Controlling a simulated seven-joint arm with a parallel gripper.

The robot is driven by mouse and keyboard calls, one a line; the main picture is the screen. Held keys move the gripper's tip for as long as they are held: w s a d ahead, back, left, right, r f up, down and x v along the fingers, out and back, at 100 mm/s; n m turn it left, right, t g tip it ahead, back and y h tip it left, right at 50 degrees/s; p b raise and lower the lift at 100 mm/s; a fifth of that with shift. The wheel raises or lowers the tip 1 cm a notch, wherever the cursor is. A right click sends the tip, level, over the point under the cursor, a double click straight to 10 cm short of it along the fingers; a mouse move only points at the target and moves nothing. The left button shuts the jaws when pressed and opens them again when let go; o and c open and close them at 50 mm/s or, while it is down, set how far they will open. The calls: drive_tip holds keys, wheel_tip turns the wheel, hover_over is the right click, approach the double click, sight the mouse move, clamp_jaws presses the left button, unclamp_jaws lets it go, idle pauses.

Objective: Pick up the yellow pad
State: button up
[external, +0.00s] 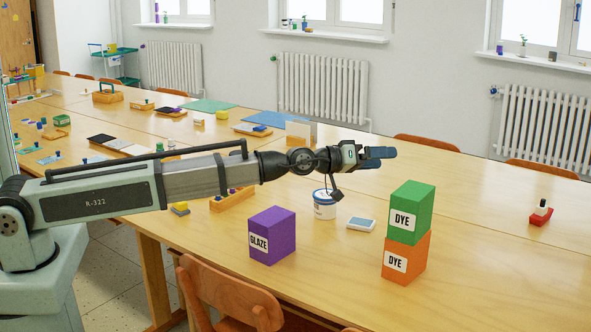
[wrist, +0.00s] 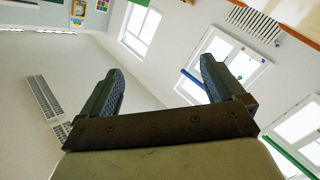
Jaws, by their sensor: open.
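My gripper (external: 386,153) is raised above the table, pointing right, in the external view. In the wrist view my gripper (wrist: 161,68) is open, with nothing between its two dark fingers. A small yellow pad-like block with a grey part (external: 180,208) lies on the table below my forearm, left of and lower than my gripper. It may be the yellow pad, but it is too small to be sure. Another small yellow item (external: 222,114) lies farther back on the table.
A purple GLAZE box (external: 272,236) stands near the front edge. A green DYE box (external: 411,211) sits on an orange DYE box (external: 406,258). A white tub (external: 324,205) and a small white-topped item (external: 361,223) are below my gripper. The table's right side is mostly clear.

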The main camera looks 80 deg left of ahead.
drive_tip(key=s+a+f+m+g+y, duration=0.1)
drive_tip(key=s+a+f+g, duration=0.4)
drive_tip(key=s+a, duration=0.7)
drive_tip(key=s+a+f+m+g, duration=0.1)
drive_tip(key=s+a+f+g, duration=0.3)
drive_tip(key=s+a, duration=0.8)
drive_tip(key=g+h, duration=0.3)
drive_tip(key=g, duration=0.5)
approach(180, 206)
wheel_tip(180, 206, up, 3)
drive_tip(key=a, duration=0.3)
drive_tip(key=shift+s+f, duration=0.15)
drive_tip(key=shift+f, duration=3.8)
drive_tip(key=shift+f, duration=0.1)
drive_tip(key=shift+d+f, duration=0.1)
drive_tip(key=shift+f, duration=2.4)
drive_tip(key=shift+c, duration=0.3)
